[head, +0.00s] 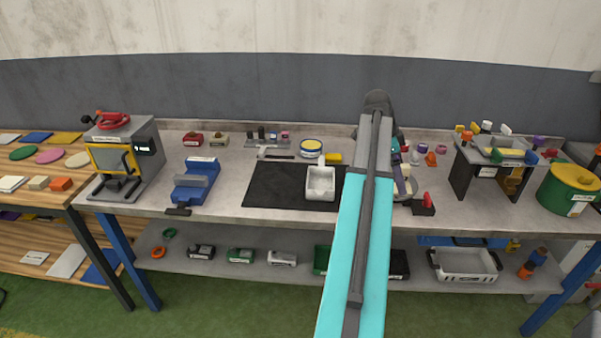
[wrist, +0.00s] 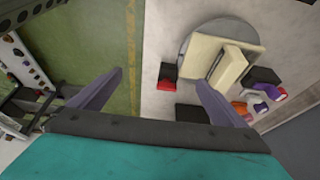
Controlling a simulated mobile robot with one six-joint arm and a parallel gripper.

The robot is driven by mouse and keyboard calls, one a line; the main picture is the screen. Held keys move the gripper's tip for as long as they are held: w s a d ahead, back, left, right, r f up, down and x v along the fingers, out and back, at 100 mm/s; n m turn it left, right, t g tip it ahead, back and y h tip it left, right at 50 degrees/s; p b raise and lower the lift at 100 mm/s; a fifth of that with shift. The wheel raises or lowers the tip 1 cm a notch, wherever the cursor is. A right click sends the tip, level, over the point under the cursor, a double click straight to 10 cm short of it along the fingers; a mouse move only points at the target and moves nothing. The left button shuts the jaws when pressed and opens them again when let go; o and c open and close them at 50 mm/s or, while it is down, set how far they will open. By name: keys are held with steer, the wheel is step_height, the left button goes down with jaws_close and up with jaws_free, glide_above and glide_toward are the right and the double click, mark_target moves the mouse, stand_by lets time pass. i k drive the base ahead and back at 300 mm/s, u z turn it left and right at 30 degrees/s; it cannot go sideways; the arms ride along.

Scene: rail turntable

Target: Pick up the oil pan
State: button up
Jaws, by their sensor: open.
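No thing is clearly readable as the oil pan. One candidate is a white open-topped container (head: 320,192) on the black mat in the head view. Another is a shallow pale grey tray (head: 468,277) with a label, on the lower shelf at the right.
The grey bench (head: 226,209) carries a blue fixture (head: 195,185), a press (head: 120,160) at the left, a dark stand (head: 465,175) and a green pot (head: 567,192) at the right. The black mat (head: 270,185) is mostly bare. Several small items sit along the lower shelf (head: 215,268).

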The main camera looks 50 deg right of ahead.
mark_target(321, 184)
steer(key=z, duration=0.05)
steer(key=i, duration=1.3)
